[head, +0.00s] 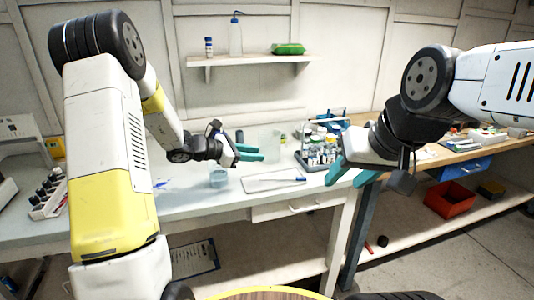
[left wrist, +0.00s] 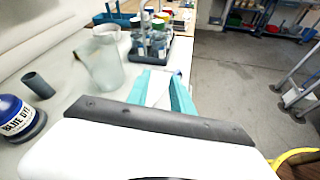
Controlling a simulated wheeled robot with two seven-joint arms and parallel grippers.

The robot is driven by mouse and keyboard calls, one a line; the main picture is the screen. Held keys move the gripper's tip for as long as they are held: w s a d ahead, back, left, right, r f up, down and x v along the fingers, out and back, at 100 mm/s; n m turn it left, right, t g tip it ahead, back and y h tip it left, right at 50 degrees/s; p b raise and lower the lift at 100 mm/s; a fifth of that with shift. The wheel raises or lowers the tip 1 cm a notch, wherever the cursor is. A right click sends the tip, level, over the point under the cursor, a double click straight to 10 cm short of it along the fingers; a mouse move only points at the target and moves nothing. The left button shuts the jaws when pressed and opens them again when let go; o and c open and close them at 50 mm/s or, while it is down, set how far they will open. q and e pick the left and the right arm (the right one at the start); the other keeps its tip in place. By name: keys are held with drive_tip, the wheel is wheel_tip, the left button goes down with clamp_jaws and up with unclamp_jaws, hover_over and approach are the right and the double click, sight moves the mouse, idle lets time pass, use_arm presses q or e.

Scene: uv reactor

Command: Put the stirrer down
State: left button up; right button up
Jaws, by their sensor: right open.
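A thin white rod with a blue end, probably the stirrer, lies on a white tray (head: 262,186) on the bench in the head view. Its blue end (head: 300,178) points right. My left gripper (head: 262,153) is above the bench, behind the tray. In the left wrist view its teal fingers (left wrist: 165,90) stand apart, with only a white surface visible between them. A small blue part shows beyond the right finger, partly hidden. My right gripper (head: 352,176) is open and empty, in front of the bench's right part.
A clear beaker (head: 219,177) stands left of the tray. A rack of bottles (head: 318,153) stands behind it to the right. A blue dye bottle (left wrist: 17,119) and a dark cylinder (left wrist: 38,85) show in the left wrist view. A red bin (head: 449,200) sits on a lower shelf.

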use_arm(q)
drive_tip(key=s+r+m+g+y, duration=0.1)
drive_tip(key=s+r+m+g, duration=0.1)
drive_tip(key=s+r+m, duration=0.5)
drive_tip(key=s+r+m+g+y, duration=0.1)
drive_tip(key=s+r+m+g, duration=0.15)
drive_tip(key=s, duration=0.85)
drive_tip(key=s+a+r+m+t+y, duration=0.1)
drive_tip(key=s+a+m+y, duration=0.2)
drive_tip(key=s+m, duration=0.3)
drive_tip(key=s+a+r+m+t+y, duration=0.2)
drive_tip(key=s+a+m+y, duration=0.2)
drive_tip(key=s, duration=0.4)
drive_tip(key=a+m, duration=0.1)
drive_tip(key=m, duration=0.1)
drive_tip(key=shift+s+a+r+m+y, duration=0.2)
drive_tip(key=shift+s+r+m+y, duration=0.05)
drive_tip(key=shift+s+m+y, duration=0.1)
